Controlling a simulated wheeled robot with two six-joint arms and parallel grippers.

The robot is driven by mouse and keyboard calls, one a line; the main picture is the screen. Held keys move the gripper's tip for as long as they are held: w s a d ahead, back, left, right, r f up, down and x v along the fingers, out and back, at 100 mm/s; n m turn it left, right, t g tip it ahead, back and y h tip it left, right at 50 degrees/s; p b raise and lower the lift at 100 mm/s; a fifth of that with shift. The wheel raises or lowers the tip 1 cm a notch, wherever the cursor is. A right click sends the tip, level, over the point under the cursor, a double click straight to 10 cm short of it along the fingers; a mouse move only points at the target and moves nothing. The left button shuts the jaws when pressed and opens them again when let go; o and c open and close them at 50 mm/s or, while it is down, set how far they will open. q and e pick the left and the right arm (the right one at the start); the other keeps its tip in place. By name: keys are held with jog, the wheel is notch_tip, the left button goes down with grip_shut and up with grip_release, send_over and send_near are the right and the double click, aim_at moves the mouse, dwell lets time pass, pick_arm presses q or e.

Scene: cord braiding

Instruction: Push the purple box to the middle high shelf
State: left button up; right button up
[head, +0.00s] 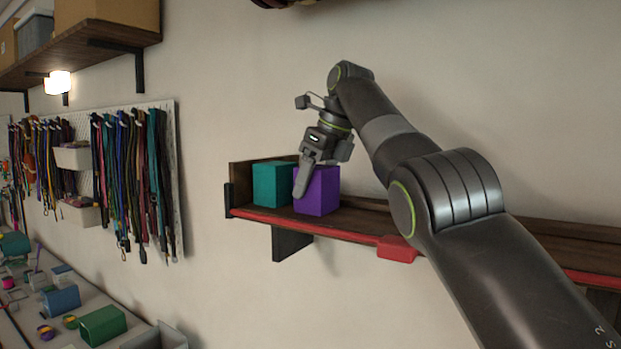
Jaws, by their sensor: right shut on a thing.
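The purple box (321,191) stands upright on the dark wooden shelf (355,222) on the wall, near the shelf's left end. A teal box (271,184) stands just left of it, close beside it. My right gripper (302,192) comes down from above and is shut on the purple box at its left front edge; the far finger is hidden. The purple box rests on the shelf board. My left gripper is not in view.
A red strip runs along the shelf's front edge, with a red block (397,248) on it. Shelf space right of the purple box looks clear, though my right arm hides part. Cords hang on a pegboard (178,180) at left. A higher shelf (75,50) holds boxes.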

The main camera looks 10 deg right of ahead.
jog(key=shift+w+a, duration=0.2)
jog(key=shift+w, duration=0.15)
jog(key=shift+s+d, duration=0.1)
jog(key=o, duration=1.2)
jog(key=shift+d, duration=0.1)
